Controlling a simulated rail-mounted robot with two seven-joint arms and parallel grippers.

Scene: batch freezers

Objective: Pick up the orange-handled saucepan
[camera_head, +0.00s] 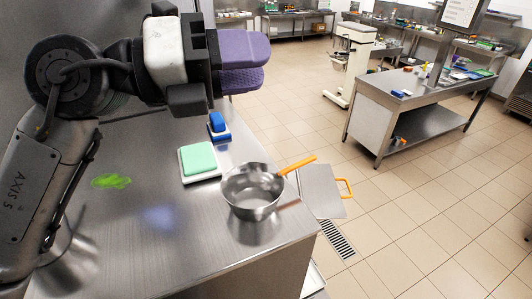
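The steel saucepan (253,190) stands upright near the right edge of the metal counter. Its orange handle (299,164) points up and to the right, out past the counter edge. My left gripper (243,67), with purple fingers, is in the upper left of the head view, above and behind the saucepan in the picture and apart from it. My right gripper is not in view.
On the counter (195,235), a green-topped white block (199,161) and a blue item (218,124) stand left of and behind the saucepan. A green smear (110,181) marks the left. A metal panel with an orange handle (345,187) projects beyond the right edge. Another table (425,90) stands farther off.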

